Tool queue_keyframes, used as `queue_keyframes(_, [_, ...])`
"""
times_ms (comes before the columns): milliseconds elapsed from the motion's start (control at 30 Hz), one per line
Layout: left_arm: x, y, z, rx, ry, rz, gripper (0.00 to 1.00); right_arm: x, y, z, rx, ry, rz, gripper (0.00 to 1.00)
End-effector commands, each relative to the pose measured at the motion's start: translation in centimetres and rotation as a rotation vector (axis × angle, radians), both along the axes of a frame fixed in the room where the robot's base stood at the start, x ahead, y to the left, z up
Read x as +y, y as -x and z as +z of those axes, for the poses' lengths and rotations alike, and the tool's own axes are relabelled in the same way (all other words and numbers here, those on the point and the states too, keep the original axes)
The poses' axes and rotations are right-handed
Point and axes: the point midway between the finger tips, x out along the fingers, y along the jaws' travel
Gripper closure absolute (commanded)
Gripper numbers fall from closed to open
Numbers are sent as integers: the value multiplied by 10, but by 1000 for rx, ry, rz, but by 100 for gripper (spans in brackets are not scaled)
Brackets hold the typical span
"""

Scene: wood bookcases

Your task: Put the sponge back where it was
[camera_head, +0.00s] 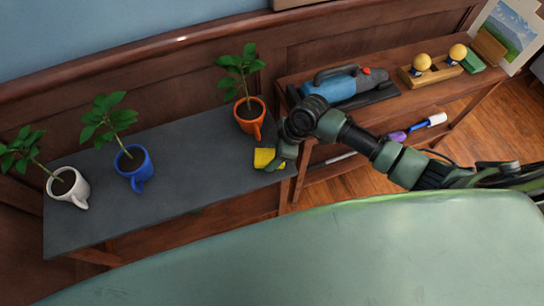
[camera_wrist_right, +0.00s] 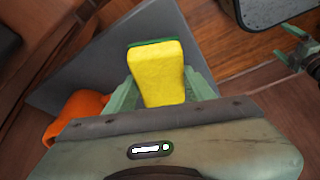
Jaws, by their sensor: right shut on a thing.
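The yellow sponge (camera_head: 264,158) has a green layer on one side, which shows along its top edge in the wrist view (camera_wrist_right: 157,75). My right gripper (camera_head: 279,158) is shut on the sponge, with one finger at each side of it in the wrist view (camera_wrist_right: 161,92). In the head view the sponge is at the right end of the dark grey top (camera_head: 170,170) of the left bookcase. I cannot tell whether it touches that top. My left gripper is not in view.
An orange mug (camera_head: 249,122) with a plant stands close behind the sponge. A blue mug (camera_head: 134,172) and a white mug (camera_head: 68,192) stand further left. The right bookcase (camera_head: 410,100) holds a blue tool (camera_head: 342,86) and a wooden stand with yellow balls (camera_head: 436,69).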

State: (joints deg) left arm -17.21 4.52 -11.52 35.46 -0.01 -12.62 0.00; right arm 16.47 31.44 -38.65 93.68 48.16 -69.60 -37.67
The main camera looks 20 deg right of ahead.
Motion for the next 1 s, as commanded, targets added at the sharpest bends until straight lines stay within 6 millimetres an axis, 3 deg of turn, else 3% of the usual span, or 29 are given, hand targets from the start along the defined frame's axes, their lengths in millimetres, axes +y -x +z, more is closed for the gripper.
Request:
queue_keyframes(133, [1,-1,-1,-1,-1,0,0,0,0,-16,0,0,0,84])
queue_keyframes(500, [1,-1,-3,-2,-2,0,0,0,0,-20,0,0,1,84])
queue_keyframes(533, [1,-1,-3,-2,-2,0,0,0,0,-20,0,0,1,44])
queue_keyframes(600, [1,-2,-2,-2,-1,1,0,0,0,-19,0,0,1,25])
queue_keyframes(1000, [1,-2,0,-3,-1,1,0,-1,0,-14,-2,0,0,25])
